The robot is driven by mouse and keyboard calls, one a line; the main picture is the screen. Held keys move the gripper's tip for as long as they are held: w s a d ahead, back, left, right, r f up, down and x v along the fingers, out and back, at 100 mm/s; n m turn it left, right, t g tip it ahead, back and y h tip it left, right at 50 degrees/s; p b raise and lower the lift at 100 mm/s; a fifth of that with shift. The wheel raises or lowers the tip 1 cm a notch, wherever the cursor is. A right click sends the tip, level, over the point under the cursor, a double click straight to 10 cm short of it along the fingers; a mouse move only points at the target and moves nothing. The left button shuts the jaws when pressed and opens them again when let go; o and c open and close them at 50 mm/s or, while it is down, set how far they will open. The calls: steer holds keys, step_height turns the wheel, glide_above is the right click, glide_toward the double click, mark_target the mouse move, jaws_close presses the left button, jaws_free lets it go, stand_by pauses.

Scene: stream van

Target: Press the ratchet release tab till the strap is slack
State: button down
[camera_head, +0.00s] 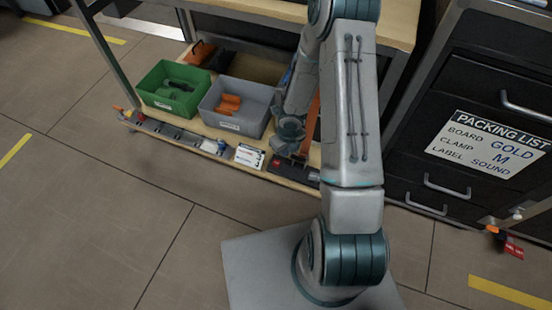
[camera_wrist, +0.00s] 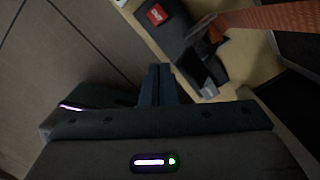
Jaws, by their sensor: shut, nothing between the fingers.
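The orange strap (camera_wrist: 268,18) runs from the right into a dark ratchet (camera_wrist: 185,30) in the wrist view. A small red label (camera_wrist: 157,14) sits on the ratchet's body. A grey metal piece (camera_wrist: 207,87) sticks out at its near end; I cannot tell whether this is the release tab. My gripper (camera_wrist: 160,68) is shut and empty, its fingertips just left of the ratchet and apart from it in the picture. The depth gap is unclear. In the head view, the strap (camera_head: 311,127) and ratchet (camera_head: 305,173) are partly hidden behind my arm.
On the low wooden shelf stand a green bin (camera_head: 165,108) and a grey bin (camera_head: 222,122), both holding things. A white card (camera_head: 249,156) lies at the shelf's front edge. A dark drawer cabinet (camera_head: 470,85) stands at right.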

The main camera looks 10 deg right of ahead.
steer(key=shift+s+r+p, duration=0.15)
steer(key=shift+r+p, duration=0.2)
steer(key=shift+r, duration=0.5)
stand_by(0.4)
